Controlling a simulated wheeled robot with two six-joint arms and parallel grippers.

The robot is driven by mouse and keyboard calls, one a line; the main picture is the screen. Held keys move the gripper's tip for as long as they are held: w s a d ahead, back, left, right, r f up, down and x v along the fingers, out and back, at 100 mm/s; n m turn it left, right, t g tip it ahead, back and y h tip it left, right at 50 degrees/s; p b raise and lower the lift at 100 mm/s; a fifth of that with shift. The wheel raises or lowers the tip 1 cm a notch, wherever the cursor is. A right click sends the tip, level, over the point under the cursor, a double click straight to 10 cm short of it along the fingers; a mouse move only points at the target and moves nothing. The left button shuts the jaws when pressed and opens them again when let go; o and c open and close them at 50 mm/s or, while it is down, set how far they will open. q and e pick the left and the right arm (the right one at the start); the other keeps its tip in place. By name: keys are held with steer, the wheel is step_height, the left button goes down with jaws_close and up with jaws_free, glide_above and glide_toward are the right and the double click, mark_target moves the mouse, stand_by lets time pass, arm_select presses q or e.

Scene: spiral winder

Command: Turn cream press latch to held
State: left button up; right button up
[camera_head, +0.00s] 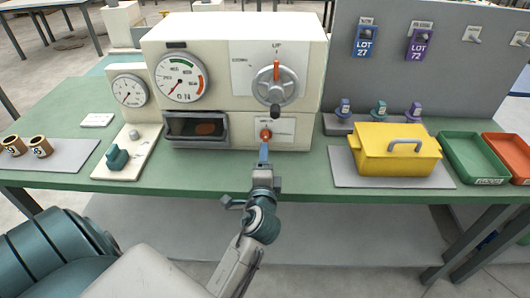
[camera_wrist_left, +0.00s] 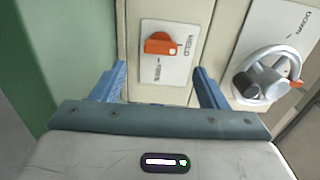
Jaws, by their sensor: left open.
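The cream press (camera_head: 222,80) stands on the green bench. Its latch is a small orange knob (camera_head: 266,134) on a pale label plate, low on the front, below the handwheel (camera_head: 275,86). In the left wrist view the latch (camera_wrist_left: 160,44) lies lengthwise across the picture on its plate, with the word HELD printed beside it. My left gripper (camera_head: 264,152) is just in front of the latch. In the left wrist view its blue fingers (camera_wrist_left: 159,72) are open and empty, one to each side of the latch plate, apart from the knob. My right gripper is not in view.
Left of the press are a smaller gauge (camera_head: 128,91) and a teal knob (camera_head: 117,156) on a pale plate. Right are a yellow lidded box (camera_head: 394,160), a green tray (camera_head: 474,157) and a grey panel (camera_head: 450,80). The bench front before the press is mostly clear.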

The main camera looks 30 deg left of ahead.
arm_select(q)
steer(key=shift+v, duration=1.75)
steer(key=shift+a, duration=0.1)
